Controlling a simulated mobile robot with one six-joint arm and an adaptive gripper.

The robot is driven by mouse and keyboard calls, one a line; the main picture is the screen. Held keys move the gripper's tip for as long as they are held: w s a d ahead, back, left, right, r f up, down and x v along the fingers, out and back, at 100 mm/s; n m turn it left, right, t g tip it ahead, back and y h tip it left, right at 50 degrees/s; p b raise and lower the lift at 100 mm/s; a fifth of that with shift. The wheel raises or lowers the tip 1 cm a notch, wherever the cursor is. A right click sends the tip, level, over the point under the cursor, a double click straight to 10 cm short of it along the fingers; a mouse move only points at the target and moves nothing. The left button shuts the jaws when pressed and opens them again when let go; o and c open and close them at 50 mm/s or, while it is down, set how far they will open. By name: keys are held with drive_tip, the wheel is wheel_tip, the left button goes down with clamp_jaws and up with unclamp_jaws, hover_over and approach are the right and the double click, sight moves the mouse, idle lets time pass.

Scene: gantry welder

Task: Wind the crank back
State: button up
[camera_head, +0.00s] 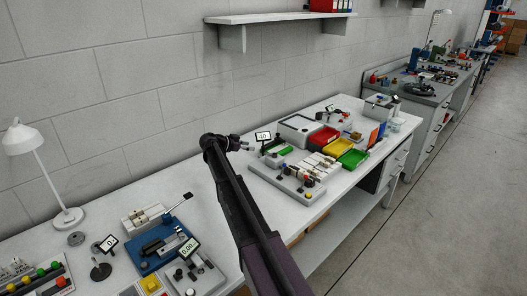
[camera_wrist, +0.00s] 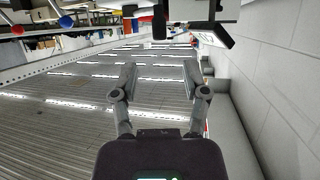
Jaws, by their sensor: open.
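My gripper (camera_head: 243,143) is at the end of my dark arm, above the white bench near the wall, apart from the fixtures. In the wrist view my gripper (camera_wrist: 159,75) has its two fingers spread with nothing between them. No crank can be made out with certainty. A grey fixture (camera_head: 290,187) with white blocks and a small display (camera_head: 262,136) stands right of my gripper. A blue-based fixture (camera_head: 160,250) with a black-ended lever (camera_head: 179,202) stands to the left. A dark and white device (camera_wrist: 185,10) is cut off at the top of the wrist view.
A white lamp (camera_head: 68,218) stands at the left. Red (camera_head: 323,138), yellow (camera_head: 334,151) and green (camera_head: 353,158) bins sit beyond the grey fixture. A shelf (camera_head: 270,19) hangs on the wall (camera_head: 130,80). Bare bench lies left of my gripper.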

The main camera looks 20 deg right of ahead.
sight(263, 147)
drive_tip(key=b+x, duration=0.2)
drive_tip(key=x, duration=0.6)
drive_tip(key=shift+d+b, duration=0.1)
drive_tip(key=shift+b, duration=0.25)
clamp_jaws()
